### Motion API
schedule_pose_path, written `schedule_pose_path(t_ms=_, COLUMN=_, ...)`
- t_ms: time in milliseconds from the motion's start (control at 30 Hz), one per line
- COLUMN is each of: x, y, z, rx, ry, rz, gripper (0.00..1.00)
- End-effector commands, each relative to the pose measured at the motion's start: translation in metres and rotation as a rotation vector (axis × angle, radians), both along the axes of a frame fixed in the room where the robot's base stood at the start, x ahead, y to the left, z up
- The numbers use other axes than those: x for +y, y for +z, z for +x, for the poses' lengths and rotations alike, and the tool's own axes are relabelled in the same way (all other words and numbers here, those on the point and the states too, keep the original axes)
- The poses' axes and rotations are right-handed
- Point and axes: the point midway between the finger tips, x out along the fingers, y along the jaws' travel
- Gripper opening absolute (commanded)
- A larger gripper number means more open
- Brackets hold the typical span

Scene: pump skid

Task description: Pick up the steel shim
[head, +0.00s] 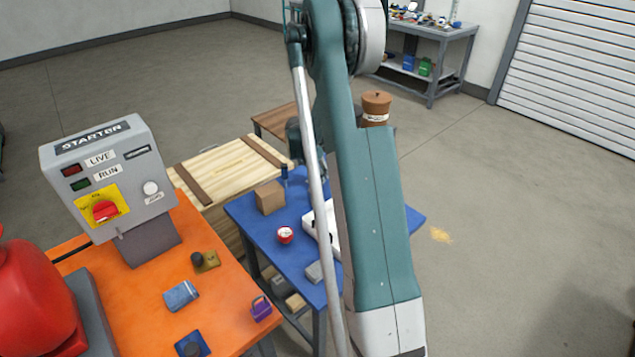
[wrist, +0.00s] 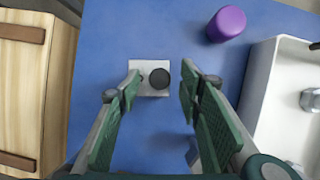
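The steel shim appears to be the pale square plate (wrist: 150,90) with a round black knob, lying flat on the blue table (wrist: 110,40) in the wrist view. I cannot pick it out in the head view, where my arm hides part of the table. My gripper (wrist: 161,76) is open. In the wrist view its two green-padded fingers appear on either side of the plate, with the knob between them. Nothing is held. I cannot tell how far the fingertips are above the table.
A purple cylinder (wrist: 227,24) stands beyond the right finger. A white tray (wrist: 261,85) lies to the right. A wooden crate (wrist: 50,95) borders the left. The head view shows a cardboard-coloured block (head: 270,197), a red-and-white roll (head: 285,235) and a grey block (head: 314,272).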

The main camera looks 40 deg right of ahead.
Motion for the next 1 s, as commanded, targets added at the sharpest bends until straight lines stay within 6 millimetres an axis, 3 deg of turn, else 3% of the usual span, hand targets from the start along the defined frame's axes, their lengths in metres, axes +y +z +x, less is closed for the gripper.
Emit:
schedule_pose_path(t_ms=233, x=-0.008, y=-0.021, z=0.002, rx=0.0, ry=0.0, rz=0.0, gripper=0.36)
schedule_pose_path(t_ms=800, x=-0.009, y=-0.022, z=0.002, rx=0.0, ry=0.0, rz=0.0, gripper=0.36)
schedule_pose_path(t_ms=1000, x=-0.009, y=-0.022, z=0.002, rx=0.0, ry=0.0, rz=0.0, gripper=0.13)
